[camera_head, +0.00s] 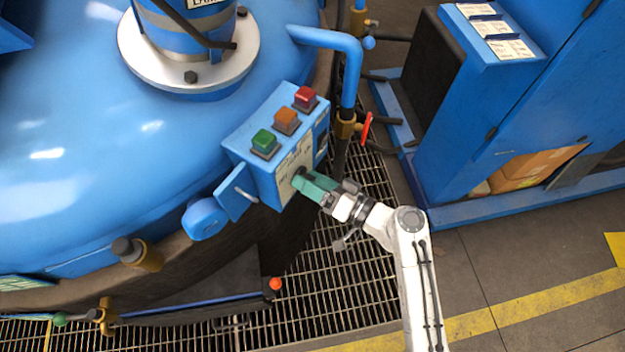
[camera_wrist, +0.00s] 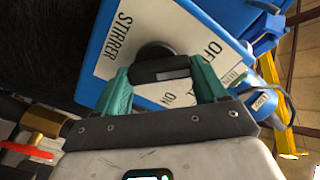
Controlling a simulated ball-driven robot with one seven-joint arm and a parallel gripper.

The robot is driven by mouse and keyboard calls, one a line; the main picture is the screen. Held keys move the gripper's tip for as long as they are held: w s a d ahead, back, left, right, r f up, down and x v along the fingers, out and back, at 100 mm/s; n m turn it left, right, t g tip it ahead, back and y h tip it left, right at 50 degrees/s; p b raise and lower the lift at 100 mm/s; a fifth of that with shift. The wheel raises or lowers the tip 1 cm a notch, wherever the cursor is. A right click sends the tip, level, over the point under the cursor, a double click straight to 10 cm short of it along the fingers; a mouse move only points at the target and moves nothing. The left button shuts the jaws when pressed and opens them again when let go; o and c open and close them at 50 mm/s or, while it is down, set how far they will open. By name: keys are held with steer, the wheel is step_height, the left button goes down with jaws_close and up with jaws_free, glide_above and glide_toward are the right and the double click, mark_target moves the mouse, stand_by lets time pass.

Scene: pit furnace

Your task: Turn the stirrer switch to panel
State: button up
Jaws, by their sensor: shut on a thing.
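The stirrer switch is a round black knob (camera_wrist: 155,52) on a white plate (camera_wrist: 125,45) marked STIRRER, on the side of a blue control box (camera_head: 248,150). OFF and ON show on the plate in the wrist view; another label near the right finger is too small to read. My gripper (camera_head: 304,182) reaches the plate from the lower right. Its green fingers (camera_wrist: 159,70) stand on either side of the knob and are shut on it. The fingers and palm hide part of the knob and plate, and I cannot tell which label the knob points to.
Green (camera_head: 264,143), orange (camera_head: 286,121) and red (camera_head: 305,98) buttons sit on top of the box. A blue pipe (camera_head: 348,75) with a red-handled valve (camera_head: 366,130) stands close to the right. A blue cabinet (camera_head: 490,120) is farther right. Grating (camera_head: 345,265) lies below.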

steer(key=shift+w+d+f+m, duration=0.1)
steer(key=shift+m, duration=2)
steer(key=shift+w+d+m, duration=0.1)
steer(key=shift+m, duration=2)
steer(key=o, duration=1)
steer(key=shift+o, duration=0.2)
steer(key=b+v, duration=0.1)
steer(key=v, duration=0.9)
steer(key=shift+s+d, duration=0.25)
steer(key=shift+d, duration=0.1)
steer(key=shift+f, duration=0.15)
